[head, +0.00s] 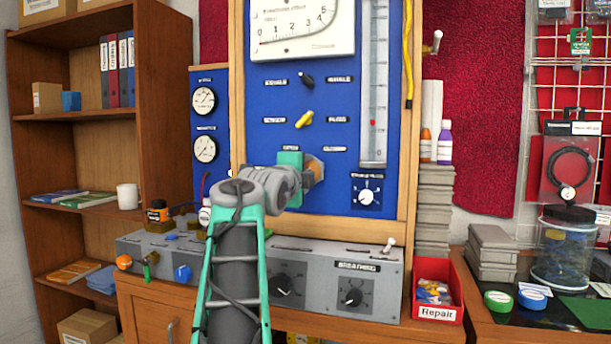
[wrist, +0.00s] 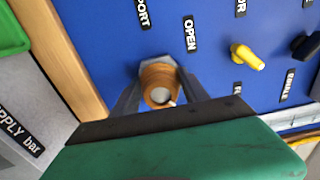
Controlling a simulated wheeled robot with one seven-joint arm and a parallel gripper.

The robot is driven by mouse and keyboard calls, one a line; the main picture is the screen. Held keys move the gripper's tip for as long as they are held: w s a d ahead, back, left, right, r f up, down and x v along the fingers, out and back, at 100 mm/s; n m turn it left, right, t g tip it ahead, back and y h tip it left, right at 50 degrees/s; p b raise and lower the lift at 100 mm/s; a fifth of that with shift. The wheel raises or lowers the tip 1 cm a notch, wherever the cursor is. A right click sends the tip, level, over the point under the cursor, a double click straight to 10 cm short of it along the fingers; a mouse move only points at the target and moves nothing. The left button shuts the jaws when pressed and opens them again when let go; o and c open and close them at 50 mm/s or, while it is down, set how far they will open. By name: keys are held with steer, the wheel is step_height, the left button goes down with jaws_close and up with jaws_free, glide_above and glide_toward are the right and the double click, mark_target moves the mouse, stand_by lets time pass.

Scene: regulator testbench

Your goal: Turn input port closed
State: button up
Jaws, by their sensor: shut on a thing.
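The input port knob is a round, brass-orange knob (wrist: 160,84) on the blue panel, with a pale round end and a small light mark near its rim. In the wrist view my gripper (wrist: 161,88) has its grey fingers on either side of the knob, shut on it. An "OPEN" label (wrist: 190,34) and a label ending in "PORT" (wrist: 143,13) are on the panel beside the knob.
A yellow lever (head: 304,119) and a black lever (head: 306,80) sit above the knob on the panel. A dial knob (head: 366,196) is to the right. A grey control box (head: 330,280) juts out below. A red repair bin (head: 437,290) stands at its right.

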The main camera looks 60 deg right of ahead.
steer(key=shift+f, duration=0.15)
steer(key=o, duration=1.3)
steer(key=shift+o, duration=0.2)
steer(key=s+a, duration=0.1)
steer(key=a, duration=0.6)
steer(key=shift+a, duration=0.35)
steer(key=shift+s, duration=0.1)
